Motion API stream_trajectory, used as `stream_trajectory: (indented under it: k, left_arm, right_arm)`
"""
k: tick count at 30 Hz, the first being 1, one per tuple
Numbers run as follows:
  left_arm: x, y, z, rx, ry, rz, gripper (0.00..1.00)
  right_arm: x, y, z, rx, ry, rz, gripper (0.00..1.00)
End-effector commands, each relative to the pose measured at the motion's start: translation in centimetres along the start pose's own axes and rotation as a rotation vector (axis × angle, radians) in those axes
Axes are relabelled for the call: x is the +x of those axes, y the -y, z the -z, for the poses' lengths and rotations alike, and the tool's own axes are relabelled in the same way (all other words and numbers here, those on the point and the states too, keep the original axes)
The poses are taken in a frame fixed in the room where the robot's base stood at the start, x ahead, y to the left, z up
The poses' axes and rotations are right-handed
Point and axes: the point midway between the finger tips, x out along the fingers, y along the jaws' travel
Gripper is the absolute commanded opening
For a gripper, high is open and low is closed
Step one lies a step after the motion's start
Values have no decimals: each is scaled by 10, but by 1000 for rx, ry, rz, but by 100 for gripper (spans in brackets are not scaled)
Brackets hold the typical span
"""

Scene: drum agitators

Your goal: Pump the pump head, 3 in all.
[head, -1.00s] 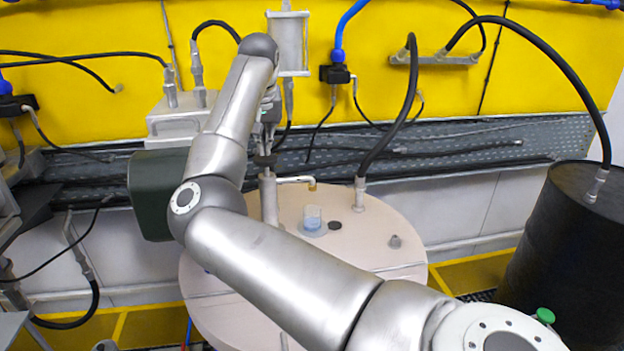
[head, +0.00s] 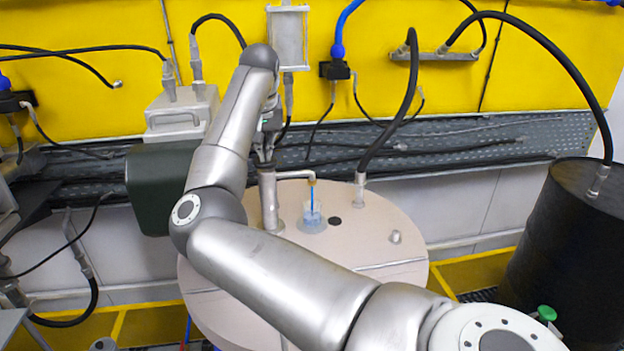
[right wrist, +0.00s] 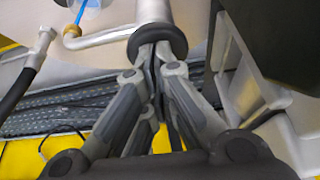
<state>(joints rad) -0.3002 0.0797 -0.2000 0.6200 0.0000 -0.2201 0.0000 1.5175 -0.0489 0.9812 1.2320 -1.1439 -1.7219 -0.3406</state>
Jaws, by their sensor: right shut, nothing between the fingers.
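The pump (head: 269,203) stands upright on the pale round drum lid, with a thin bent spout (head: 296,175) pointing right. Its dark round pump head (head: 264,167) sits low, right at the top of the metal column; it also shows in the right wrist view (right wrist: 157,44). My right gripper (head: 264,157) is shut and empty, above the pump head, with its fingertips (right wrist: 156,58) against the disc. A blue stream (head: 312,195) runs from the spout tip into a small clear cup (head: 312,222). My left gripper is out of view.
The drum lid (head: 370,230) also carries a black hose fitting (head: 360,190) and small caps. A black drum (head: 555,245) with a hose stands at the right. A dark green box (head: 158,190) is close left of my right arm.

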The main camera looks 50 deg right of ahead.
Motion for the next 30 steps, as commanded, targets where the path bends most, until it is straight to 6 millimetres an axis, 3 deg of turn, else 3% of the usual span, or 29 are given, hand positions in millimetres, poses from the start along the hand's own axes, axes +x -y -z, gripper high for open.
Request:
stream_trajectory:
  k: [5, 13, 24, 30]
  left_arm:
    - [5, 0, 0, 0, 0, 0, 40]
    - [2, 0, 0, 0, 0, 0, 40]
    - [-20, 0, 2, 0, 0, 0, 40]
    - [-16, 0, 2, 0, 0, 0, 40]
  right_arm:
    - [11, 0, -6, -1, 7, -1, 0]
    - [8, 0, -5, -1, 9, 0, 0]
    - [-14, 0, 5, -1, 9, 0, 0]
    - [-25, 0, 10, -1, 5, 1, 0]
